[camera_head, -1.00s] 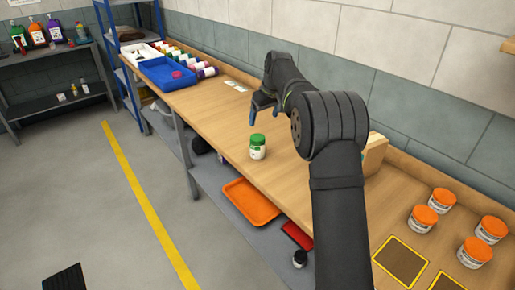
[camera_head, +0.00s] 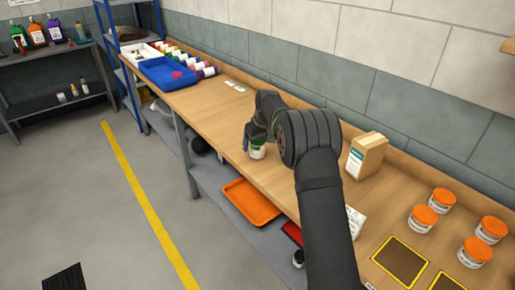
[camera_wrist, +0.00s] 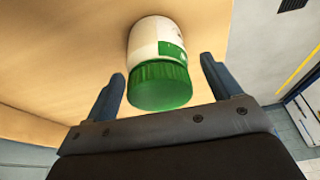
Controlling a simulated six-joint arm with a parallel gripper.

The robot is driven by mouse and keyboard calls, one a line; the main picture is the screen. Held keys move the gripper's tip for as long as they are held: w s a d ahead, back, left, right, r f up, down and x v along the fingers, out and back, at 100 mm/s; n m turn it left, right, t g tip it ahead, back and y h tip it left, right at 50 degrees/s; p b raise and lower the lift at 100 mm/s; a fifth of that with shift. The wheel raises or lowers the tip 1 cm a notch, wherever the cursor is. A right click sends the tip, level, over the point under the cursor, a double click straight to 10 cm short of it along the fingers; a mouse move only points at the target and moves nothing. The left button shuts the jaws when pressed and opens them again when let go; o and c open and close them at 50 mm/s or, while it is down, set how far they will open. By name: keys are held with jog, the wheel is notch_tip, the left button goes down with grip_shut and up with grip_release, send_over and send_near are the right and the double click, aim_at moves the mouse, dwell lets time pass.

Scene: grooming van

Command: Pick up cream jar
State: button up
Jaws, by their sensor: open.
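The cream jar, white with a green lid (camera_head: 258,154), stands upright on the wooden bench near its front edge. My gripper (camera_head: 247,138) is at the jar and covers most of its lid in the head view. In the wrist view the jar (camera_wrist: 160,58) sits between the two open fingers of my gripper (camera_wrist: 163,72), its green lid toward the palm.
Several orange-lidded jars (camera_head: 473,252) stand at the bench's right end beside yellow-edged dark mats (camera_head: 400,260). A cardboard box (camera_head: 366,156) stands behind my arm. A blue tray (camera_head: 160,75) lies at the far left. An orange tray (camera_head: 250,203) is on the lower shelf.

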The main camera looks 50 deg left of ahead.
jog(key=c, duration=1.2)
jog(key=shift+r, duration=0.1)
